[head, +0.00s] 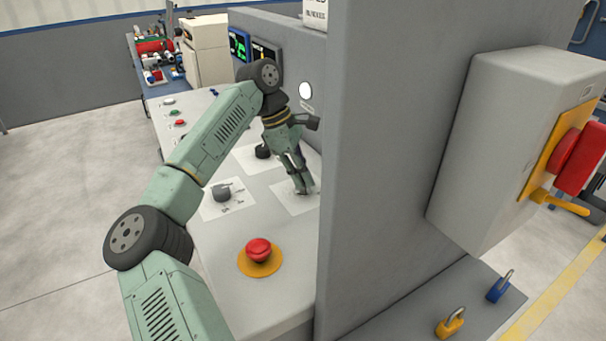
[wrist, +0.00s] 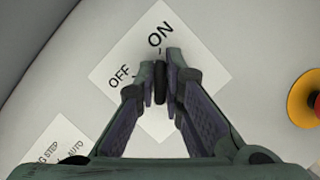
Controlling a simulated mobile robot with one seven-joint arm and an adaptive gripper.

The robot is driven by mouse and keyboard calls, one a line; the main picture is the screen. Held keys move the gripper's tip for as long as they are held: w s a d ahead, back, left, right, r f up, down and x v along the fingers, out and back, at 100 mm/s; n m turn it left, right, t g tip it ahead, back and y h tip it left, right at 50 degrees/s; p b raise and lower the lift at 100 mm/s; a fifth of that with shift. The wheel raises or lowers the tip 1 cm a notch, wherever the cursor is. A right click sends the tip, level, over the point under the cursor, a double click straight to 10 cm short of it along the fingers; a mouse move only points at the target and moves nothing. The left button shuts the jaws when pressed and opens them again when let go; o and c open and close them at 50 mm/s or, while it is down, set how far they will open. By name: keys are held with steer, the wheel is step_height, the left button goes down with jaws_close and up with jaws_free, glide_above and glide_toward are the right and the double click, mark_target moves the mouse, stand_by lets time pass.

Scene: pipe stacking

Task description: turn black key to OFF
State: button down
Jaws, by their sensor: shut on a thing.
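The black key (wrist: 160,84) stands on a white label plate (wrist: 122,48) printed ON and OFF. In the wrist view its upper end points toward the ON mark, and OFF lies to its upper left. My gripper (wrist: 159,86) has a fingertip on each side of the key and is shut on it. In the head view my gripper (head: 303,188) is down at the white plate (head: 290,201) beside the grey upright panel. The key is hidden by the fingers there.
A black selector knob (head: 222,192) and another black knob (head: 263,151) stand nearby on the console. A red mushroom button (head: 258,249) is at the front. The grey upright panel (head: 385,130) rises close to my gripper's right. Padlocks (head: 450,323) lie beyond it.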

steer(key=shift+f+n+b, duration=0.1)
steer(key=shift+n+b, duration=0.2)
steer(key=shift+b, duration=0.15)
steer(key=n+t+b, duration=0.1)
steer(key=n+b, duration=0.1)
steer(key=shift+f+n+b, duration=0.15)
steer(key=shift+n+b, duration=0.2)
steer(key=shift+n, duration=0.05)
steer(key=n+t+b, duration=0.1)
steer(key=n+b, duration=0.1)
steer(key=n+t+b, duration=0.1)
steer(key=n+b, duration=0.1)
steer(key=n, duration=0.1)
steer(key=shift+y+b, duration=0.3)
steer(key=n+t+b, duration=0.1)
steer(key=n, duration=0.1)
steer(key=n+y+b, duration=0.1)
steer(key=n+b, duration=0.1)
steer(key=n, duration=0.1)
steer(key=shift+t, duration=0.4)
steer(key=shift+r+n+t+y+b, duration=0.15)
steer(key=shift+n+y+b, duration=0.25)
steer(key=shift+n+b, duration=0.6)
steer(key=shift+r+n+t+y+b, duration=0.15)
steer(key=shift+n+y+b, duration=0.4)
steer(key=shift+n, duration=0.75)
steer(key=shift+f, duration=0.1)
steer(key=c, duration=1.7)
jaws_free()
